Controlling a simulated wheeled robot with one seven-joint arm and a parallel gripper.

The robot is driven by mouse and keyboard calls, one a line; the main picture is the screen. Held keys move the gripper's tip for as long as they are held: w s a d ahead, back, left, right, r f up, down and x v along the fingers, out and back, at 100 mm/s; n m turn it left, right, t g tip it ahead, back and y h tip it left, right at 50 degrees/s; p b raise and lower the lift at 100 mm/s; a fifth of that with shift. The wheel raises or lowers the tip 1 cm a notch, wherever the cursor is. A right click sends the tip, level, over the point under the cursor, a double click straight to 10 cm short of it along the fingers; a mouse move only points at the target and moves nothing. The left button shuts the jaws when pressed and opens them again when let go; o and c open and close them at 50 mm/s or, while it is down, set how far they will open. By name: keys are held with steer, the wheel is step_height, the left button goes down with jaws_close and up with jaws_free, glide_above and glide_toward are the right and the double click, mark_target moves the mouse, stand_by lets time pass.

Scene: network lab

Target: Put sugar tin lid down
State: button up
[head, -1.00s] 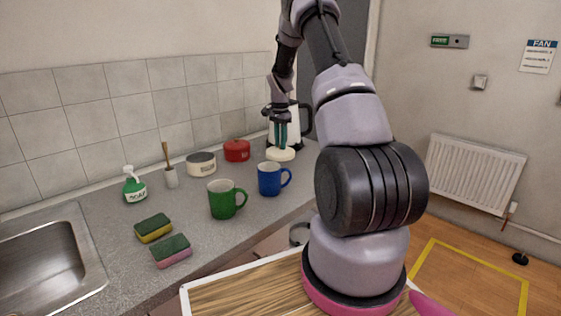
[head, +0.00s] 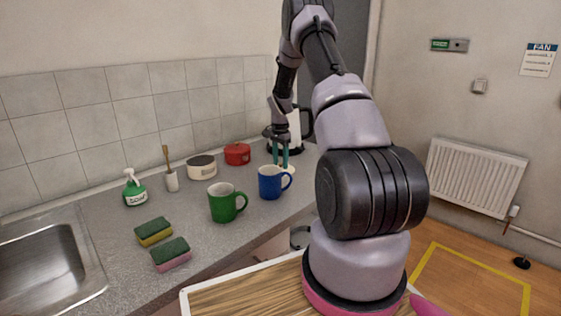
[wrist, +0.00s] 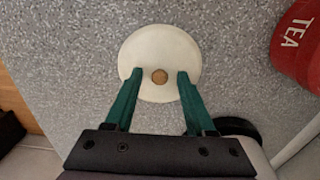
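The sugar tin lid (wrist: 160,52) is a round cream disc with a small brown knob (wrist: 160,76). It lies flat on the grey counter in the wrist view. In the head view the lid (head: 288,168) shows partly, behind the blue mug. My gripper (wrist: 160,72) is open, with its two green fingers apart on either side of the knob and not touching it. In the head view my gripper (head: 280,165) points down over the lid. A cream tin (head: 201,167), seemingly without a lid, stands farther left; its lettering is too small to read.
A red TEA tin (head: 237,154) stands left of my gripper. A blue mug (head: 270,184) and a green mug (head: 224,204) stand in front. A soap bottle (head: 135,189), two sponges (head: 154,232) and a sink (head: 40,262) are farther left. A white kettle-like jug (head: 294,128) stands behind my gripper.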

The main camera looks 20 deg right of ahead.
steer(key=s+a+r+n+t, duration=0.1)
steer(key=s+a+r, duration=0.2)
steer(key=r, duration=0.9)
steer(key=s+a+r+n+t, duration=0.1)
steer(key=s+a+r, duration=0.1)
steer(key=r, duration=1)
steer(key=s+a+r+n+t, duration=0.1)
steer(key=s+a+r+n, duration=0.15)
steer(key=s+r, duration=0.3)
steer(key=s+a+r+n+t+y, duration=0.1)
steer(key=s+a+r, duration=0.3)
steer(key=s, duration=0.3)
steer(key=s+a+r+n+t, duration=0.1)
steer(key=s+a+r, duration=0.25)
steer(key=s, duration=0.35)
steer(key=s+a+n+t+y, duration=0.1)
steer(key=s+a+n+t, duration=0.1)
steer(key=s, duration=1)
steer(key=shift+s+a+r+n, duration=0.2)
steer(key=shift+s+a+n, duration=0.05)
steer(key=shift+a+n, duration=0.45)
